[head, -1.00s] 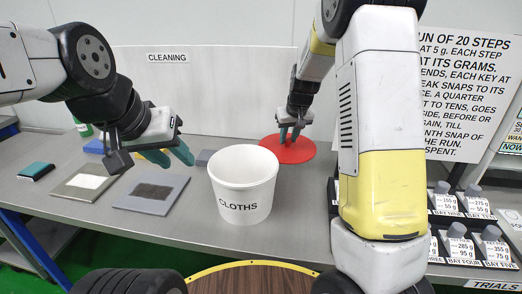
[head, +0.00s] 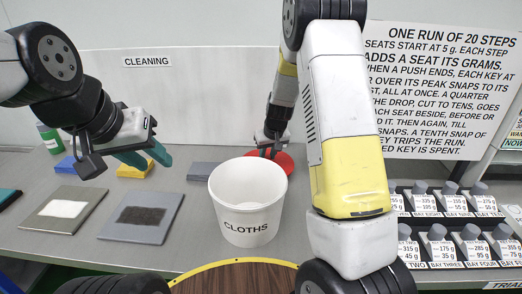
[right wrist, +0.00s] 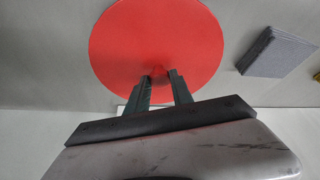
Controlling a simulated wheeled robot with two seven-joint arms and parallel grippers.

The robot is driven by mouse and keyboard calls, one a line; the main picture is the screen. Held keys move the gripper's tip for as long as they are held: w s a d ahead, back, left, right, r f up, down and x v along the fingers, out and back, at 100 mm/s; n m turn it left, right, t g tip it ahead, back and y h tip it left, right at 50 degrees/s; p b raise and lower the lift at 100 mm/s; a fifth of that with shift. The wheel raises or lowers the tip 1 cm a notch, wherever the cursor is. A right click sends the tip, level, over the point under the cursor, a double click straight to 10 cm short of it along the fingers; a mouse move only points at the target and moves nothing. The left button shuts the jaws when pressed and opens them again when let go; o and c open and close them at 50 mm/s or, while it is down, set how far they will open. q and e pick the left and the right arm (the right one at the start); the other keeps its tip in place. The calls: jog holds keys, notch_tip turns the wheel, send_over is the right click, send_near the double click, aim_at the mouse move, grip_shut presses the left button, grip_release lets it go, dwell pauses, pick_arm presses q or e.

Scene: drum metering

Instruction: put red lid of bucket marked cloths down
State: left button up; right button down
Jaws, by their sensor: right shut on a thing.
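The white bucket marked CLOTHS (head: 246,215) stands upright and uncovered on the grey bench in the head view. The red lid (head: 285,162) is behind it, partly hidden by the bucket and my right arm. My right gripper (head: 270,152) is shut on the lid. In the right wrist view the lid (right wrist: 150,35) is a flat red disc, with the fingers (right wrist: 160,78) closed near its middle on a grip I cannot make out. I cannot tell whether the lid touches the bench. My left gripper (head: 152,160) is open and empty above the bench at left.
A grey cloth stack (head: 202,171) lies left of the bucket; it also shows in the wrist view (right wrist: 268,52). A yellow block (head: 133,171), a blue block (head: 64,166), a green bottle (head: 49,138) and two grey pads (head: 142,216) are further left. Labelled bays (head: 440,245) stand at right.

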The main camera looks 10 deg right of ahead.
jog(key=shift+f, duration=0.5)
jog(key=shift+f, duration=0.15)
jog(key=shift+d+f, duration=0.1)
jog(key=shift+f, duration=0.15)
jog(key=c, duration=1.1)
grip_release()
